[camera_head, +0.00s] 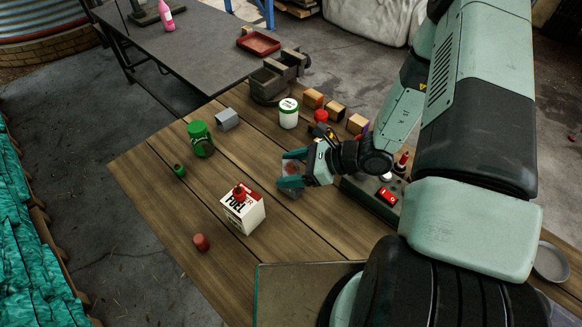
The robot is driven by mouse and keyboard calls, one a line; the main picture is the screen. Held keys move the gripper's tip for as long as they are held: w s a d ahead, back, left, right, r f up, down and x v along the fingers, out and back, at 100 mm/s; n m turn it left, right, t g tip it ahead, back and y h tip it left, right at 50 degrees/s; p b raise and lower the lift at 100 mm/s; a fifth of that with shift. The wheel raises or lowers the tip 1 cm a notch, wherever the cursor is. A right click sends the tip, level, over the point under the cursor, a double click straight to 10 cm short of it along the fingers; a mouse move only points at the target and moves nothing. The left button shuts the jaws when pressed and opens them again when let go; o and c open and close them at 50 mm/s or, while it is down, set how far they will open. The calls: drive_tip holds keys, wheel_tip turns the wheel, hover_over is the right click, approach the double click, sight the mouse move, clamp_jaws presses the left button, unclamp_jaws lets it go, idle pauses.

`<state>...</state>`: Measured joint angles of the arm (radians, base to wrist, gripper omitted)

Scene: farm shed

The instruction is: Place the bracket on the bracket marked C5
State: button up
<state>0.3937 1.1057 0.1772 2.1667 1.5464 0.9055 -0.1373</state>
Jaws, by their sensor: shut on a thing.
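My gripper (290,169) is near the middle of the wooden table, its teal fingers pointing left. It is shut on a small grey piece (287,192), which looks like the bracket. The fingers cover much of it, and a reddish patch shows between them. Whether it touches the table is hard to tell. Another grey bracket-like block (228,119) stands on the table, up and left of my gripper, apart from it. No C5 mark can be read on either piece.
A white carton (243,213) stands below left of my gripper. A white tub (288,114), vise (272,80) and wooden blocks (335,110) stand behind.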

drive_tip(key=shift+f, duration=0.15)
drive_tip(key=o, duration=1.1)
drive_tip(key=shift+d+r, duration=0.3)
drive_tip(key=shift+d, duration=0.05)
drive_tip(key=v, duration=1.1)
drive_tip(key=shift+s+d+r, duration=0.1)
drive_tip(key=shift+d, duration=0.05)
